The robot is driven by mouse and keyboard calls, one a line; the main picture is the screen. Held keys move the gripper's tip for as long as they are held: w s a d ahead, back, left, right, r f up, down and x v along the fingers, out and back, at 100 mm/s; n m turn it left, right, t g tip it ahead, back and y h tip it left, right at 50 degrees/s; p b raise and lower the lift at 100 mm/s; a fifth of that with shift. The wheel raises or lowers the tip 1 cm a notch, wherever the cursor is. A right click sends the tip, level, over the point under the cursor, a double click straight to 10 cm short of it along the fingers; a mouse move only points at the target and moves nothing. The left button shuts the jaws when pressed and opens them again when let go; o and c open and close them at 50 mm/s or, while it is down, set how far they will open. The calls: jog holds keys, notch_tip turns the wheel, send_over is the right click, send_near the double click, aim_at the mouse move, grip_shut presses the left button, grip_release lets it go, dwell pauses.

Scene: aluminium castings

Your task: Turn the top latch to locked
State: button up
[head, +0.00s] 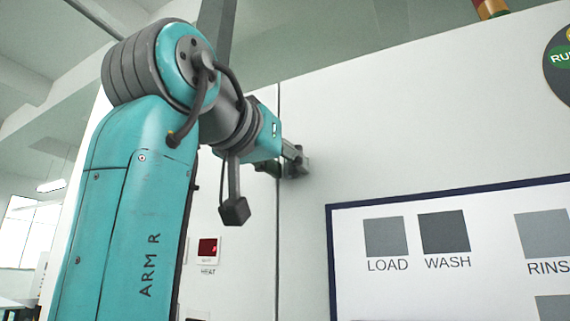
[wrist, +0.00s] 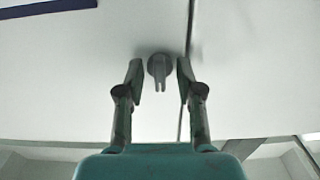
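The top latch (wrist: 159,68) is a grey round knob with a forked tab, mounted on the white cabinet panel beside a vertical seam. In the wrist view my gripper (wrist: 159,76) is open, with one finger on each side of the latch. Gaps show between both fingers and the knob, so neither visibly touches it. In the head view my gripper (head: 287,152) is at the panel seam, and the latch (head: 302,165) is partly hidden behind it. The lock position marks are not visible.
A framed board (head: 440,195) with LOAD and WASH squares is right of the latch. A red HEAT display (head: 208,248) sits on the panel lower left. A round RUN sign (head: 562,60) is at the far right. The panel around the latch is bare.

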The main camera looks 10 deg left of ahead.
grip_shut()
jog(key=shift+m, duration=0.4)
jog(key=m, duration=0.5)
jog(key=shift+m, duration=0.3)
jog(key=m, duration=0.5)
jog(key=shift+m, duration=0.4)
